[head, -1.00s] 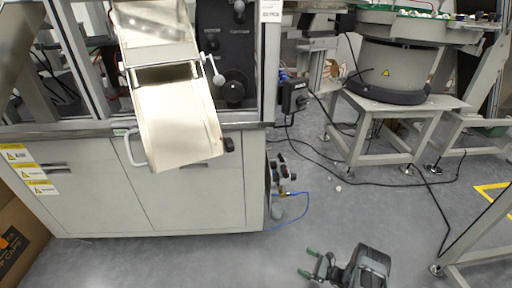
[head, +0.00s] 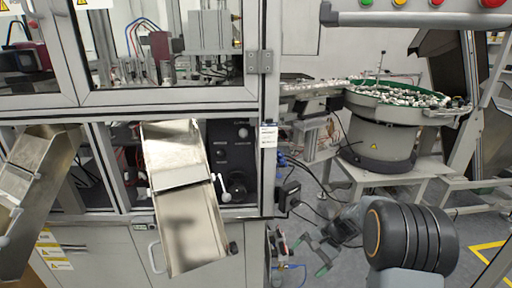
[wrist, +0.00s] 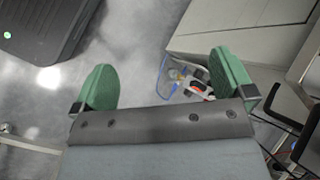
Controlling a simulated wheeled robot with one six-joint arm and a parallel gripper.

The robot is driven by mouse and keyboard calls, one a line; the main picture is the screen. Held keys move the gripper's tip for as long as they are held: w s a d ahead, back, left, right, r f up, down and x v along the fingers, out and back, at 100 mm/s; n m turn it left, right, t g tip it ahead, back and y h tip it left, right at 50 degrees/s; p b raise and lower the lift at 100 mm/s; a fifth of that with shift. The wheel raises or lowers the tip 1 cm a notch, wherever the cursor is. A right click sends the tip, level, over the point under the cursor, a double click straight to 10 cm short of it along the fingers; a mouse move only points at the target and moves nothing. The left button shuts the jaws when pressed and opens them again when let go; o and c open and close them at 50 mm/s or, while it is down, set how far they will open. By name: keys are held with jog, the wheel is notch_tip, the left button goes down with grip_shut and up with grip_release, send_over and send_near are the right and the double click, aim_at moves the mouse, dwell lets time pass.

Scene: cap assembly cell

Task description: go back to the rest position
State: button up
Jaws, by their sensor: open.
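My gripper (head: 311,255) is at the lower middle of the head view, to the right of the cabinet's corner. Its two green fingers are spread apart. Nothing is held.
The machine cabinet (head: 105,250) with a metal chute (head: 190,230) stands left of my gripper. A bowl feeder (head: 378,145) full of small parts stands on a white stand (head: 425,168) behind my arm. Blue tubing (wrist: 163,76) and fittings are near the cabinet base.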

jog(key=s+r+n+t+h+p, duration=0.1)
jog(key=s+r+p, duration=0.4)
jog(key=r, duration=0.5)
jog(key=s+r+n+t+h+p, duration=0.2)
jog(key=s+r+n+h+p, duration=0.2)
jog(key=r, duration=0.5)
jog(key=s+r+n+t+h+p, duration=0.2)
jog(key=s+r+p, duration=0.4)
jog(key=r, duration=0.4)
jog(key=shift+s+r+n, duration=0.3)
jog(key=shift+s+n, duration=0.3)
jog(key=shift+s, duration=0.05)
jog(key=shift+a, duration=0.1)
